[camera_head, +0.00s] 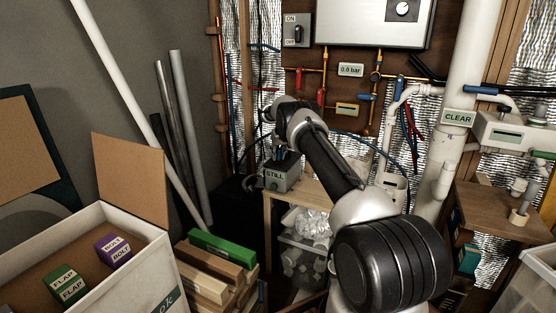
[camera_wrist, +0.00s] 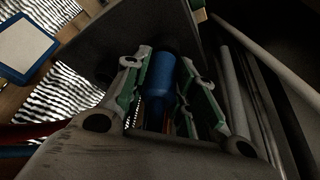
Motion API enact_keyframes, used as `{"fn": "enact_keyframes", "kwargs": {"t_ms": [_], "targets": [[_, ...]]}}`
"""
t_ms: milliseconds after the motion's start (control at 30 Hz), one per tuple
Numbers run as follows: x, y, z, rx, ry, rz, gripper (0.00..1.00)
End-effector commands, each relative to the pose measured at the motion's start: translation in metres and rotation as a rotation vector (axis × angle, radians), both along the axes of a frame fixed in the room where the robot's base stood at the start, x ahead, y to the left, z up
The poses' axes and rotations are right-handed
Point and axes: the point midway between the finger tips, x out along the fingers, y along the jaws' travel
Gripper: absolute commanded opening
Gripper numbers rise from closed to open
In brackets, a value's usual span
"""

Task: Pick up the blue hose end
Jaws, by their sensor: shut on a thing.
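In the wrist view, my gripper (camera_wrist: 162,68) has its two green-and-grey fingers on either side of a blue cylindrical hose end (camera_wrist: 158,82). It is shut on this hose end, whose upper part shows between the fingers. In the head view, my arm reaches toward the back wall near the grey box labelled STILL (camera_head: 283,178). The fingers and the held hose end cannot be made out clearly there. A thin dark blue hose (camera_head: 400,160) curves behind my arm on the right.
The STILL box stands on a wooden stand (camera_head: 270,205) with a clear bin below. Copper pipes, valves and a gauge reading 0.0 bar (camera_head: 350,69) are on the wall behind. Grey pipes (camera_head: 185,130) lean at left. An open carton (camera_head: 150,240) and wood blocks stand front left.

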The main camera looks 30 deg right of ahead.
Motion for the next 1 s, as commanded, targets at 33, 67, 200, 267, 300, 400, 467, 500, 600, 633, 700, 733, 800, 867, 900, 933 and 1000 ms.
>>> {"fn": "enact_keyframes", "kwargs": {"t_ms": [33,67,200,267,300,400,467,500,600,633,700,733,800,867,900,933,1000], "targets": [[0.0,0.0,0.0,0.0,-0.001,0.0,0.0],[0.0,0.0,0.0,0.0,-0.001,0.0,0.0],[0.001,0.0,0.006,0.0,-0.002,0.0,0.0],[0.001,0.0,0.014,0.0,-0.003,0.0,0.0],[0.001,0.0,0.021,0.0,-0.004,0.0,0.0],[0.001,0.0,0.043,-0.002,-0.005,0.0,0.0],[0.001,0.0,0.056,-0.001,-0.004,0.0,0.0],[0.001,0.0,0.064,-0.001,-0.004,0.0,0.0],[0.001,0.0,0.082,-0.001,-0.003,0.0,0.0],[0.001,0.0,0.086,0.0,-0.003,0.0,0.0],[0.001,0.0,0.093,0.0,-0.002,0.0,0.0],[0.0,0.0,0.096,0.0,-0.001,0.0,0.0],[0.0,0.0,0.099,0.0,0.0,0.0,0.0],[0.0,0.0,0.1,0.0,0.0,0.0,0.0],[0.0,0.0,0.101,0.0,0.0,0.0,0.0],[0.0,0.0,0.101,0.0,0.0,0.0,0.0],[0.0,0.0,0.101,0.0,0.0,0.0,0.0]]}}
